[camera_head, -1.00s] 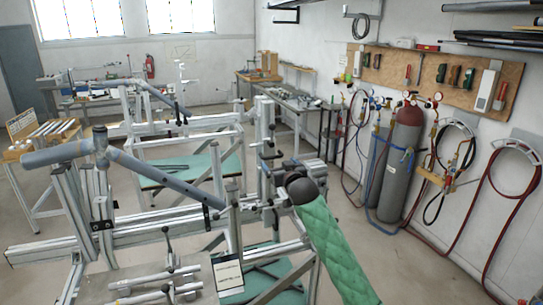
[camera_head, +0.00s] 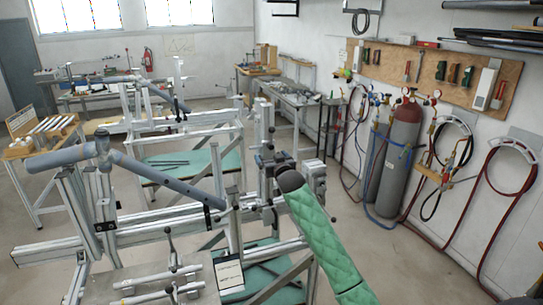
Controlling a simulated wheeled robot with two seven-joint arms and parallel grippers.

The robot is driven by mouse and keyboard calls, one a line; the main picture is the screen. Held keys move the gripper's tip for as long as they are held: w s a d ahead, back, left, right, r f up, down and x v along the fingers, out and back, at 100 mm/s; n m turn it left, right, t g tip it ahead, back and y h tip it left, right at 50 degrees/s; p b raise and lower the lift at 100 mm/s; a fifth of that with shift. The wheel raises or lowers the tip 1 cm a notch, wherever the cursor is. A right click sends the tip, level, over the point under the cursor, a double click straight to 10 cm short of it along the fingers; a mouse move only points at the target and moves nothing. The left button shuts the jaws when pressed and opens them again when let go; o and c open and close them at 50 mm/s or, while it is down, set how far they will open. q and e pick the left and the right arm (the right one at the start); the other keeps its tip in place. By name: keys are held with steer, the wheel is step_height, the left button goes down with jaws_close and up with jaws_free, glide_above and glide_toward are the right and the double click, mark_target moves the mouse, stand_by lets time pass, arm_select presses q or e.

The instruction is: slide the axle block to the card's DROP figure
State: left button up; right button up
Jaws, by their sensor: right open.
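The jig's upright post (camera_head: 261,122) stands right of centre, with dark and metal fittings around its middle. The axle block seems to be among these fittings, but I cannot separate it clearly from my gripper. My right gripper (camera_head: 270,163), at the end of the green-sleeved arm, is open at the post. The dark wrist hides part of it, and I cannot tell whether its fingers touch the block. The card (camera_head: 229,273) is a small white sheet with a dark border, low on the jig front; its figures are too small to read. My left gripper is out of view.
A grey-blue bicycle frame tube (camera_head: 165,177) lies across the jig above a metal rail (camera_head: 155,228). Clamp handles (camera_head: 172,262) stand on the front plate. Gas cylinders (camera_head: 400,160) and hoses line the right wall. Floor is open between the jig and that wall.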

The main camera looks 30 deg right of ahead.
steer(key=shift+c, duration=0.5)
steer(key=c, duration=1)
steer(key=shift+f+b, duration=1.35)
steer(key=shift+f, duration=0.8)
steer(key=o, duration=1.1)
steer(key=shift+d+r, duration=0.1)
